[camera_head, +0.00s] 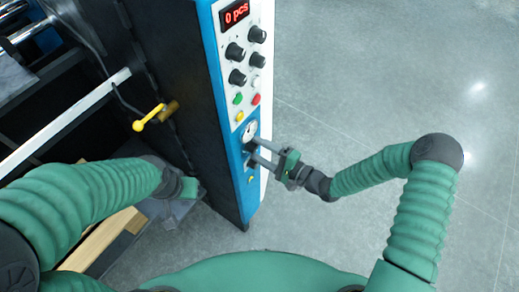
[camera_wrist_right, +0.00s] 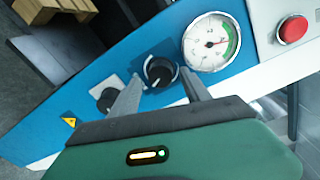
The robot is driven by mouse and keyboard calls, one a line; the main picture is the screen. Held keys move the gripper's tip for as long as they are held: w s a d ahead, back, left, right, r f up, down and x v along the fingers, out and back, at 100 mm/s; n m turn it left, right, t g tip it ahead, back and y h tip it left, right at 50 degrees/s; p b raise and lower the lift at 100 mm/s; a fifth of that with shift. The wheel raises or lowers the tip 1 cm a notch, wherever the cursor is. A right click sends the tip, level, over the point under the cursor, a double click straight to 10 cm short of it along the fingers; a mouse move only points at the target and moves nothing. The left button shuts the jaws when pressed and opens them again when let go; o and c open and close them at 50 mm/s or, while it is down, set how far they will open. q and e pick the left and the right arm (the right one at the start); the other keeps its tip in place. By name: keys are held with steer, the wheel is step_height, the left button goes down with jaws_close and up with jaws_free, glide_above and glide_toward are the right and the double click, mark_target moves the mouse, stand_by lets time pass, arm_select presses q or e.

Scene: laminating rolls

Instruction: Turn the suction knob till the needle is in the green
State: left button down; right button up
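The blue and white control panel (camera_head: 225,75) carries a round white gauge (camera_wrist_right: 210,42) with a green arc on its right side. The needle seems to point right, towards the arc; its exact reading is too small to tell. A black knob (camera_wrist_right: 160,72) sits beside the gauge, probably the suction knob; no label is readable. My right gripper (camera_head: 254,152) is at the panel just below the gauge (camera_head: 250,130). In the right wrist view its open fingers (camera_wrist_right: 160,80) stand either side of the knob, with gaps visible. My left gripper (camera_head: 172,212) hangs low at the left, its fingers unclear.
A smaller black knob (camera_wrist_right: 107,98) lies left of the fingers. A red button (camera_wrist_right: 292,29) is beyond the gauge. Higher up are several black knobs (camera_head: 236,52), coloured buttons and a red display (camera_head: 235,14). A yellow lever (camera_head: 148,118) sticks out at left. Open floor (camera_head: 380,80) lies right.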

steer(key=shift+s+a+r, duration=0.1)
steer(key=shift+s+d, duration=0.2)
steer(key=shift+d, duration=0.1)
steer(key=f+b+v, duration=0.1)
steer(key=b+v, duration=0.1)
steer(key=v, duration=1.4)
steer(key=shift+d+r, duration=0.25)
steer(key=shift+r, duration=0.2)
steer(key=shift+w, duration=0.15)
